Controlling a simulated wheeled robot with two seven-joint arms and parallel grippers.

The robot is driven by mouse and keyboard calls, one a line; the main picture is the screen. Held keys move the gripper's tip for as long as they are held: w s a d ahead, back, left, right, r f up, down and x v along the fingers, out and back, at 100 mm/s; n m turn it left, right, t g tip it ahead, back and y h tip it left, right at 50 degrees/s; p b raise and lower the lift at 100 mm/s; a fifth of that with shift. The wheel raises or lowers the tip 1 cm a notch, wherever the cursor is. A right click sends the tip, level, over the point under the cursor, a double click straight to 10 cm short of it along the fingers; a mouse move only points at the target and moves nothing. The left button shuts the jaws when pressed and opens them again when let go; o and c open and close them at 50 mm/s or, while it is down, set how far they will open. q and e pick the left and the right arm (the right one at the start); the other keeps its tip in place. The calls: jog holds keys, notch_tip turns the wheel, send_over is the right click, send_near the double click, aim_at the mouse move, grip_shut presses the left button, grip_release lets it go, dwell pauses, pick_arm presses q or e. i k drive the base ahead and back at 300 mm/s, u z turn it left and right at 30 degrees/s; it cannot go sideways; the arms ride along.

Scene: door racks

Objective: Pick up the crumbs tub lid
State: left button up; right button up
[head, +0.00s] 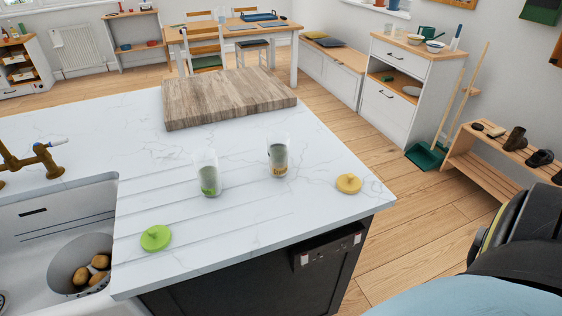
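Two round lids with knobs lie on the white marble counter (110,140). One is a green lid (155,238) near the front left, beside the sink. The other is a yellow lid (348,183) near the right edge. Two clear tubs stand upright and open between them: a tub with a green mark (208,176) and a tub with a yellow-orange mark (278,158). Any writing is too small to read, so I cannot tell by name which lid is the crumbs lid. Neither of my grippers is in view.
A thick wooden board (229,96) lies at the back of the counter. A sink (40,235) with a bowl of potatoes (80,265) and a brass tap (45,157) is at the left. The counter around both lids is clear.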

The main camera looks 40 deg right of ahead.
aim_at(349, 184)
jog(key=u, duration=1.3)
jog(key=k, duration=1)
jog(key=z, duration=1.45)
jog(key=i, duration=0.5)
jog(key=u, duration=0.05)
